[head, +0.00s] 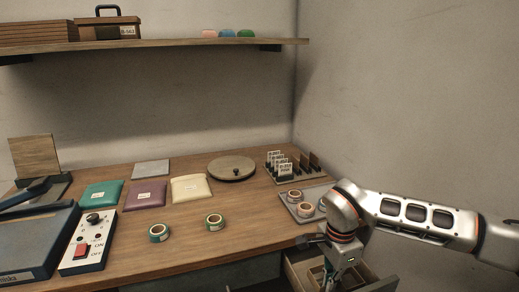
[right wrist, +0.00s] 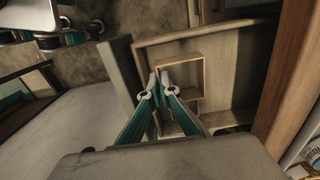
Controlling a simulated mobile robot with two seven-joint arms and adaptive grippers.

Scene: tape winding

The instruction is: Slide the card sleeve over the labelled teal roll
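Two teal rolls stand apart near the front of the bench in the head view: a left roll (head: 159,232) and a right roll (head: 215,222). Each shows a small pale patch; no writing can be read. No card sleeve can be made out for certain. My right gripper (head: 334,284) reaches down at the open drawer (head: 300,270), well right of both rolls. In the right wrist view its fingers (right wrist: 160,74) nearly meet over a small wooden tray (right wrist: 186,58) in the drawer. Nothing is clearly seen between them. My left gripper is out of view.
A grey tray (head: 288,208) with pale rolls sits at the bench's right, before a card rack (head: 288,180). A round wooden disc (head: 231,168), coloured pouches (head: 146,194) and a switch box (head: 88,244) stand around. Bench wood around the teal rolls is clear.

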